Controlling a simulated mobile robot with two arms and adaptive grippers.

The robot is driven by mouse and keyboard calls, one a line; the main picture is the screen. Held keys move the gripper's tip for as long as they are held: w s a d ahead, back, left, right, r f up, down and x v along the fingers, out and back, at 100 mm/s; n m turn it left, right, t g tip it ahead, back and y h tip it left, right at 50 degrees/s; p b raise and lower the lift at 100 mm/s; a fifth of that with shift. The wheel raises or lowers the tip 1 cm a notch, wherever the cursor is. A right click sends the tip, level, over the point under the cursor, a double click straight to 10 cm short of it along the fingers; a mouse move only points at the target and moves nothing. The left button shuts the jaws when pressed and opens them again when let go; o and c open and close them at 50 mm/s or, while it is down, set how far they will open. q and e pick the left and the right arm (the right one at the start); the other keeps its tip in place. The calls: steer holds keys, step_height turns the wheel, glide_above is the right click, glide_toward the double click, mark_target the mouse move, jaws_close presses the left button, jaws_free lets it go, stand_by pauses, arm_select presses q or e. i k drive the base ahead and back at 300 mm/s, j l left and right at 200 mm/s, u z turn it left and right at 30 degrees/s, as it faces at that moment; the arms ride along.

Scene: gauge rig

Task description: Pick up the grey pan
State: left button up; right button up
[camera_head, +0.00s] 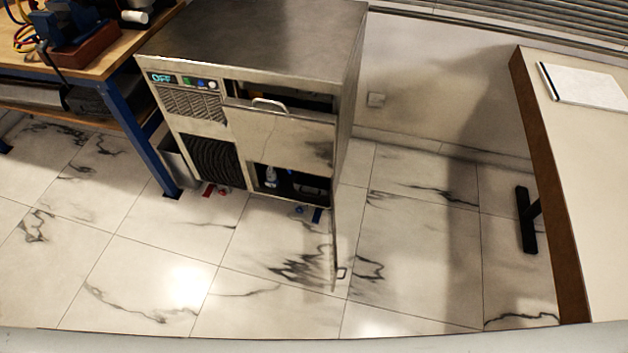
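No pan can be made out for certain. A grey open-topped metal container (176,161) stands low between the blue bench leg and the left side of the metal cabinet (255,40); it may be the grey pan, but the leg and cabinet hide part of it. The cabinet's upper front panel (275,132) with a handle is tilted out, leaving a dark gap above it. The lower compartment (290,186) is open and holds a small pale bottle-like object and dark shapes, too small to tell. Neither gripper is in view.
A workbench (110,62) with blue legs stands at the left, with tools on top. A table (580,180) with a white pad is at the right. A thin open door (335,240) sticks out from the cabinet's lower right.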

mark_target(305, 182)
steer(key=i+l+u, duration=0.15)
steer(key=l+u, duration=1.15)
steer(key=i+l+u, duration=0.1)
steer(key=l+u, duration=0.85)
steer(key=l, duration=0.2)
steer(key=k+l+u, duration=0.15)
steer(key=l+u, duration=0.35)
steer(key=l, duration=0.5)
steer(key=i+l+z, duration=0.1)
steer(key=l, duration=0.35)
